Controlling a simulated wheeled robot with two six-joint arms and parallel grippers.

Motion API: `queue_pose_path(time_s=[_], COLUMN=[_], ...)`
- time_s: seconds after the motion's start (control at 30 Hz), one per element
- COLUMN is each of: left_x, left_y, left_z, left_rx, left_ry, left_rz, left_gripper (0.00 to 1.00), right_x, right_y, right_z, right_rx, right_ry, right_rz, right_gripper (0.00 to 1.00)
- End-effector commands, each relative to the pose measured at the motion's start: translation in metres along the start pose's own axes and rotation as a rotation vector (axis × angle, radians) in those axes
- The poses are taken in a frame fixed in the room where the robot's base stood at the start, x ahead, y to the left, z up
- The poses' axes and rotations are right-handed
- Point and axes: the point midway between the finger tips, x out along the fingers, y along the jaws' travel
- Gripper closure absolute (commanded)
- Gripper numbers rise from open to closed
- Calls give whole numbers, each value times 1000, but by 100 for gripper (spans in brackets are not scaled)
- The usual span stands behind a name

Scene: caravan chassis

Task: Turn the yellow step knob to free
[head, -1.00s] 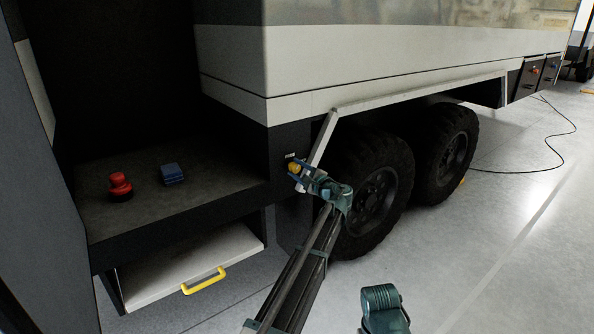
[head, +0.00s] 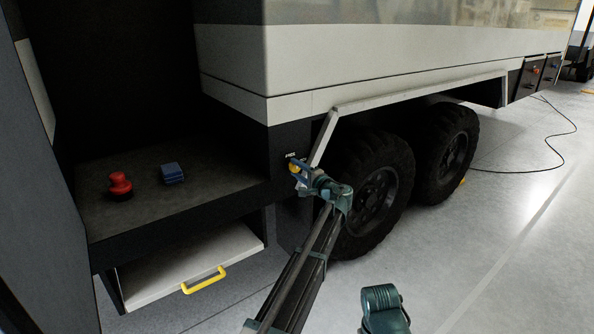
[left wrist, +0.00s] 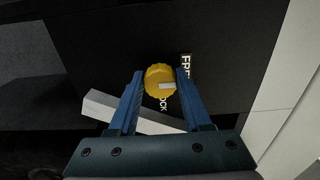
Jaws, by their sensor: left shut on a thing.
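The yellow step knob (left wrist: 159,80) is on the dark panel, between the two blue fingers of my left gripper (left wrist: 160,88) in the left wrist view. It has a scalloped rim, and its pale pointer mark lies towards the FREE lettering (left wrist: 186,67). Part of a second label, ending in "OCK", shows just below the knob. In the head view the knob (head: 294,168) is at the chassis corner, partly covered by my left gripper (head: 299,174), which is shut on it. My right gripper is not clearly in view; only a teal part of my own body shows at the bottom.
Left of the knob is an open compartment shelf (head: 215,196) with a red knob-like object (head: 120,186) and a blue block (head: 172,173). Below it is a pull-out step (head: 160,274) with a yellow handle (head: 205,281).

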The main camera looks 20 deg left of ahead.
Motion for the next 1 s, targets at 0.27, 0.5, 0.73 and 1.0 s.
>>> queue_pose_path(time_s=[0.27,0.5,0.73,1.0], left_x=[-1,-1,0,-15], left_y=[1,1,0,0], left_z=[1,1,0,1], left_rx=[-9,-8,-6,-5], left_ry=[-2,-2,-1,0], left_rz=[4,3,2,1], left_gripper=[100,32,21,21], right_x=[0,0,0,0], right_y=[0,0,0,0], right_z=[0,0,0,0], right_rx=[0,0,0,0], right_ry=[0,0,0,0], right_rz=[0,0,0,0], right_gripper=[50,50,50,50])
